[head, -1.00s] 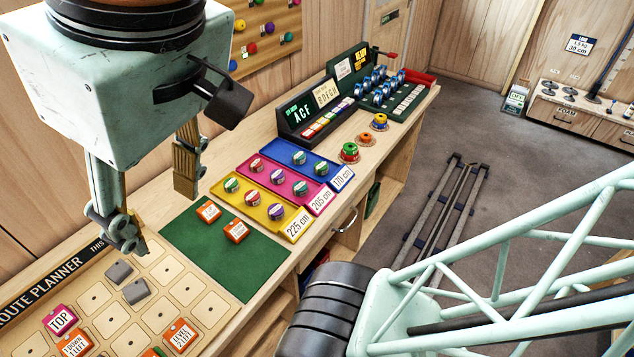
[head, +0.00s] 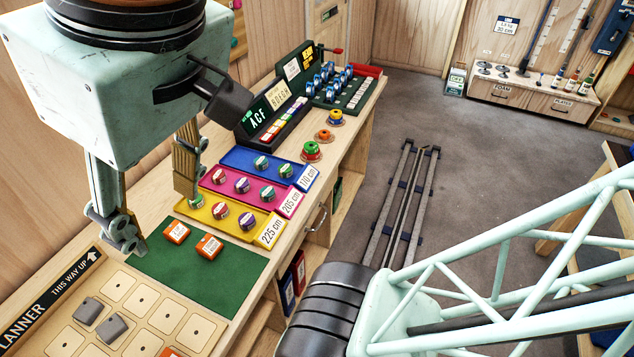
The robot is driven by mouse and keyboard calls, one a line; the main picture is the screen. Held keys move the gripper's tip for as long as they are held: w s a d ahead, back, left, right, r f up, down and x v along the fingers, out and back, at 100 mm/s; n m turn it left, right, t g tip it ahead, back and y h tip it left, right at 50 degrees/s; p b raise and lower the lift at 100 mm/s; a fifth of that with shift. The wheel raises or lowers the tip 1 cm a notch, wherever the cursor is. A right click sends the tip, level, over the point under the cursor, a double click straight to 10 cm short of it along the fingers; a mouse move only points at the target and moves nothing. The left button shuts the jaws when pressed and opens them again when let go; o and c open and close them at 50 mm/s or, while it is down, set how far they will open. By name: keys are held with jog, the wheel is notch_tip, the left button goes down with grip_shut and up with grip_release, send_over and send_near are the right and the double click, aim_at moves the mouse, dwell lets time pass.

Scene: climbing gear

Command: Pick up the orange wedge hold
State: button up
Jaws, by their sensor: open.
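My gripper (head: 158,222) hangs open and empty at the left, its two fingers spread above the bench. I cannot make out an orange wedge hold for certain. Two orange blocks with white labels, a left one (head: 176,232) and a right one (head: 208,246), lie on the green mat (head: 205,285) below and right of the fingers. Their labels are too small to read. Another orange piece (head: 170,352) is cut off at the bottom edge.
The route planner board (head: 70,313) holds grey blocks (head: 88,311). Yellow (head: 232,226), magenta (head: 265,198) and blue (head: 290,172) trays hold round pieces. Behind them stand dark consoles (head: 265,118).

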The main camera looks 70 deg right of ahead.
jog(key=shift+f, duration=0.1)
jog(key=g+p, duration=0.4)
send_over(173, 227)
notch_tip(173, 227, down, 28)
dwell(0.5)
jog(key=shift+s+f, duration=0.1)
jog(key=shift+f, duration=0.15)
jog(key=shift+f, duration=4.1)
jog(key=shift+f, duration=0.1)
